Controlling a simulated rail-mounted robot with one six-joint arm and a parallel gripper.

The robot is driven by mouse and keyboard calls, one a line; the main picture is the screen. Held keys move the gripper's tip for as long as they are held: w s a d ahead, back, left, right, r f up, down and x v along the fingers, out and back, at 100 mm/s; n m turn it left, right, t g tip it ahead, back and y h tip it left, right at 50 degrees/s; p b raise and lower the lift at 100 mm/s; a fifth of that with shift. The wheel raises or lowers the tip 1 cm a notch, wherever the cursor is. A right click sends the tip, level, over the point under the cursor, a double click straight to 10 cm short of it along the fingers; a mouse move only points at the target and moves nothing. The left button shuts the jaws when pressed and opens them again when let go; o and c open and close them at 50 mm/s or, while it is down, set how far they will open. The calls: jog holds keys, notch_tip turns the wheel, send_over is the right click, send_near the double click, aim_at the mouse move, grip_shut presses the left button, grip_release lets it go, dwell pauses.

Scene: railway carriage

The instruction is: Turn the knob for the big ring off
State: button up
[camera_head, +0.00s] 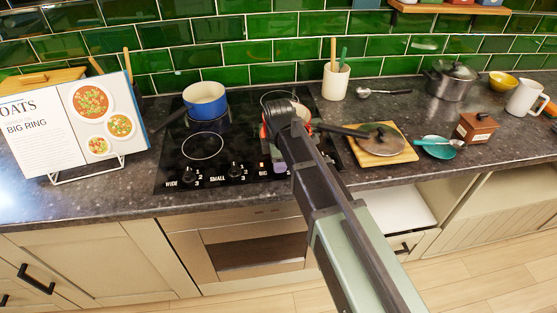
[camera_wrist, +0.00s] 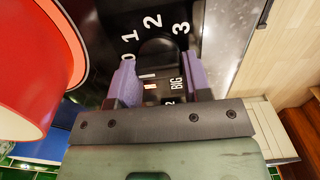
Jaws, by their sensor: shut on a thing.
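The black knob for the big ring (camera_wrist: 158,52) sits between the purple fingertips of my gripper (camera_wrist: 160,74) in the wrist view. The gripper is shut on it. The white numbers 0, 1, 2 and 3 stand around the knob, and BIG is printed beside it. A small orange light glows near the label. I cannot tell for sure which number the knob points to. In the head view my gripper (camera_head: 279,164) is at the hob's front right, and my arm hides the knob. A red pan (camera_wrist: 45,65) stands close by, largely hidden by my arm in the head view.
The black hob (camera_head: 222,171) has WIDE (camera_head: 189,174) and SMALL (camera_head: 236,171) knobs to the left. A blue pot (camera_head: 205,101) stands at its back left. A cookbook (camera_head: 70,125) stands left, and a wooden board (camera_head: 381,150) with a lid lies right.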

jog(key=o, duration=0.9)
notch_tip(320, 180, up, 11)
jog(key=p, duration=1)
jog(key=shift+f+p, duration=0.1)
jog(key=shift+p, duration=0.3)
jog(key=s+d+m, duration=0.5)
jog(key=d+m, duration=0.1)
jog(key=s+d+m, duration=0.5)
jog(key=d+m, duration=0.1)
jog(key=m, duration=0.1)
jog(key=s+d+f+m+b, duration=0.1)
jog(key=s+d+m, duration=0.4)
jog(key=d+m, duration=0.1)
jog(key=shift+s+m, duration=0.2)
jog(key=shift+m, duration=0.4)
